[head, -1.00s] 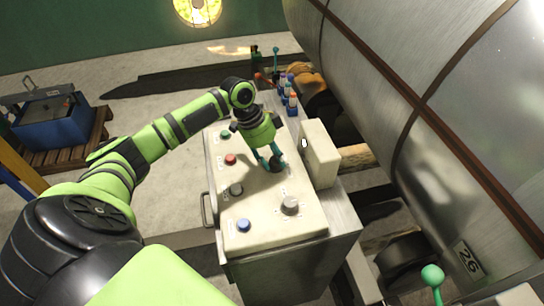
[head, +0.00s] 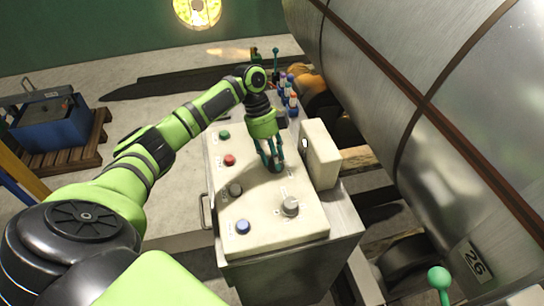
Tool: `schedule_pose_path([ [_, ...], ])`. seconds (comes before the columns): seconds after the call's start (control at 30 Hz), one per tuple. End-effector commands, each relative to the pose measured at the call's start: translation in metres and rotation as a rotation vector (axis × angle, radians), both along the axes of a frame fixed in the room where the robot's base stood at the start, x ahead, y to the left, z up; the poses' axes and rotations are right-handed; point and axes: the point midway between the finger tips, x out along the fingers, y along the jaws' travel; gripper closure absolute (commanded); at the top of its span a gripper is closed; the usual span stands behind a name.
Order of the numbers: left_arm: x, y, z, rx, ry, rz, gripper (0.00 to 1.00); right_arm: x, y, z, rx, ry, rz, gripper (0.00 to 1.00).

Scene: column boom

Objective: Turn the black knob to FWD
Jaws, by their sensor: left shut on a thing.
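The cream control panel (head: 262,222) slopes on top of a metal cabinet. My left gripper (head: 272,164) reaches down onto the far right part of the panel. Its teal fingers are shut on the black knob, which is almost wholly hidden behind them. Small marks are printed around the knob, but they are too small to read, so I cannot tell which way it points. A grey knob (head: 290,206) sits nearer on the same panel, apart from the gripper. My right gripper is not in view.
Green (head: 224,135), red (head: 230,160), dark (head: 236,190) and blue (head: 243,227) buttons line the panel's left side. A cream box (head: 319,153) stands close right of my gripper. A large metal tank (head: 400,90) fills the right. Small bottles (head: 290,95) stand behind.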

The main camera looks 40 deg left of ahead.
Motion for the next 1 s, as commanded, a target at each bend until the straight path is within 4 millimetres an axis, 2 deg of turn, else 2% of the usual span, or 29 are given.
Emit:
schedule_pose_path([
  [0.03,0.0043,-0.0071,0.0043,-0.018,-0.018,-0.013,0.94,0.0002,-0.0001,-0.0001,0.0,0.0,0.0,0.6],
  [0.43,0.0039,-0.0073,0.0042,-0.018,-0.017,-0.02,0.94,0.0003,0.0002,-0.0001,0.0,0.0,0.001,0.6],
  [0.47,0.0039,-0.0073,0.0042,-0.018,-0.017,-0.02,0.49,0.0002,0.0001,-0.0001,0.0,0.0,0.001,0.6],
  [0.5,0.0038,-0.0072,0.0041,-0.017,-0.017,-0.019,0.41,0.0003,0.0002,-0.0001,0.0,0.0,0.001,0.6],
  [1.0,0.0009,-0.0027,0.001,-0.007,-0.004,-0.013,0.41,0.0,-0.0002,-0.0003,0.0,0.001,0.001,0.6],
])
